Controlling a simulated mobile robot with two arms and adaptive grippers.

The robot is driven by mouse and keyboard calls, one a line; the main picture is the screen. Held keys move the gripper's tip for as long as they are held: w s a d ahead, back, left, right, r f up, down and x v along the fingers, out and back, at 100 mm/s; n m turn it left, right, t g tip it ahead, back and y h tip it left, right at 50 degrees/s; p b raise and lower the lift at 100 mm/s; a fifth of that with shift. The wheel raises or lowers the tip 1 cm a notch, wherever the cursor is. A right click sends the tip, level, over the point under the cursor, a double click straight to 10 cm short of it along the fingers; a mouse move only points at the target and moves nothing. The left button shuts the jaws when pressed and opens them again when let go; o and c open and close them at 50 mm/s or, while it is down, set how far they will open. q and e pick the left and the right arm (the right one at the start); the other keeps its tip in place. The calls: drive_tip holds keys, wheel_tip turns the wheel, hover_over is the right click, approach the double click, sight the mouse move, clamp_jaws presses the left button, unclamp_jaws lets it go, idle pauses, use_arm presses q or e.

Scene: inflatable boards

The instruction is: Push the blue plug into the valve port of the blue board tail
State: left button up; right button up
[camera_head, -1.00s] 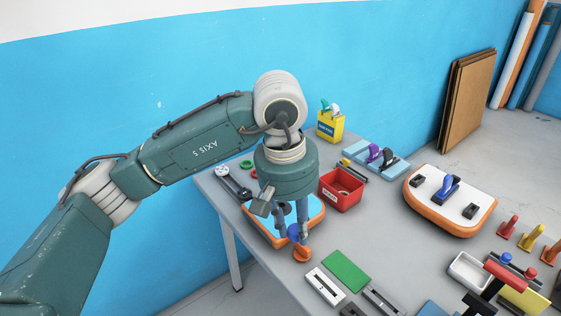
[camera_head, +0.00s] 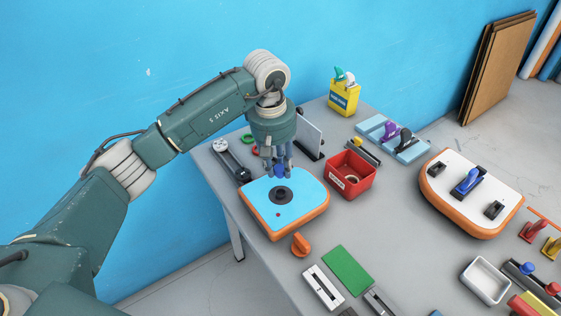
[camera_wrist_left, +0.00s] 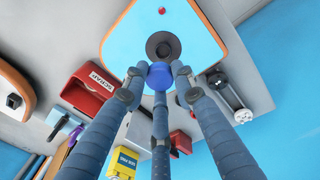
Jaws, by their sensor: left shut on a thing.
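The blue board tail (camera_head: 290,205) lies on the grey table, with a light blue top and an orange rim. Its dark round valve port (camera_head: 281,195) is near the middle of the top and also shows in the left wrist view (camera_wrist_left: 163,45). My left gripper (camera_head: 277,171) is shut on the blue plug (camera_wrist_left: 160,75), with its fingers around it. The plug (camera_head: 279,171) is just behind the port in the head view, apart from it as far as I can see. Its lower end is hidden in the wrist view. My right gripper is not in view.
A red bin (camera_head: 347,176) stands right of the board. An orange knob (camera_head: 301,245) lies in front of it. A green plate (camera_head: 347,270) and a white-topped board (camera_head: 470,192) are further right. A black tool (camera_head: 231,161) lies to the left.

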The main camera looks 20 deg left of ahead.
sight(279, 167)
use_arm(q)
drive_tip(key=shift+w+f, duration=0.25)
drive_tip(key=shift+w, duration=0.25)
drive_tip(key=shift+f+g, duration=0.3)
drive_tip(key=shift+f, duration=0.05)
drive_tip(key=shift+s+f+b, duration=0.25)
drive_tip(key=shift+f+b, duration=0.7)
drive_tip(key=shift+b, duration=0.2)
drive_tip(key=shift+w+f+b, duration=0.1)
drive_tip(key=shift+f+b, duration=1.15)
drive_tip(key=shift+f, duration=0.3)
drive_tip(key=shift+b, duration=0.65)
drive_tip(key=shift+f+b, duration=1.05)
drive_tip(key=shift+f, duration=0.3)
